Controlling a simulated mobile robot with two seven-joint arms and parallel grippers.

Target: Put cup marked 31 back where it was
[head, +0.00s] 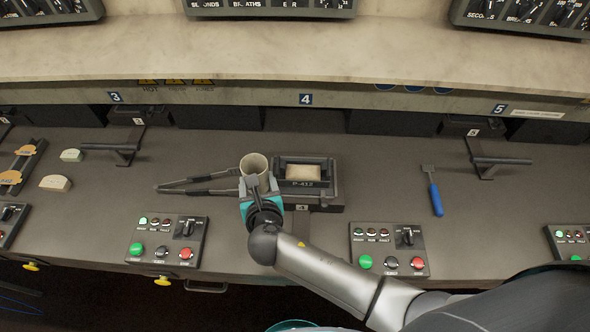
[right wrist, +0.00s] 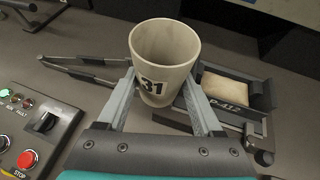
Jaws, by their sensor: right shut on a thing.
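The beige cup marked 31 (right wrist: 165,62) is upright between the fingers of my right gripper (right wrist: 155,105) in the right wrist view, its number facing the camera. In the head view the cup (head: 254,164) shows its open rim, with my right gripper (head: 256,184) shut on it from the near side. The cup is just left of the fixture marked P-412 (head: 325,204). I cannot tell whether its base touches the bench. My left gripper is not in view.
Long tongs (head: 200,186) lie left of the cup. A blue-handled tool (head: 435,198) lies to the right. Button panels (head: 166,240) and (head: 390,250) line the bench's front edge. Pale blocks (head: 55,183) are at the left. The bench between the fixture and the tool is clear.

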